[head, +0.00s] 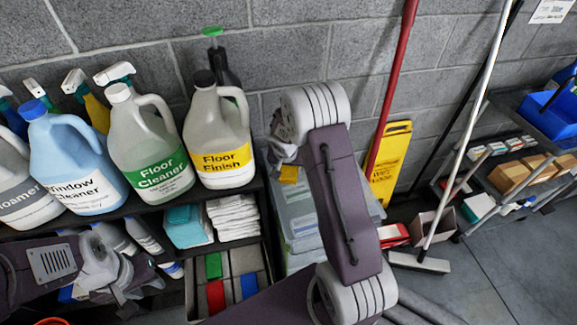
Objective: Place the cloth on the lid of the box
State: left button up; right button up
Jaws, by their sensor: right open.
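A translucent grey plastic box (303,232) stands to the right of the shelf, and my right arm hides much of its lid. My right gripper (284,152) is over the back left of the lid, partly hidden by my arm; it is open. A small yellow patch (289,174) shows just below it; I cannot tell whether it is a cloth. Folded teal cloths (186,227) and a stack of white cloths (233,218) lie on the shelf under the jugs. My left gripper (118,280) is at the lower left, in front of the shelf; its jaw opening is unclear.
Large jugs, including Floor Cleaner (150,150) and Floor Finish (217,135), crowd the upper shelf (125,207). A yellow floor sign (388,160), a red pole (393,80) and a broom (419,262) stand right of the box. Floor is clear at lower right.

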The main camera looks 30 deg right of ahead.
jog(key=p+v, duration=0.1)
jog(key=v, duration=1)
jog(key=shift+r, duration=0.35)
jog(key=shift+s+a, duration=0.1)
jog(key=shift+a, duration=0.05)
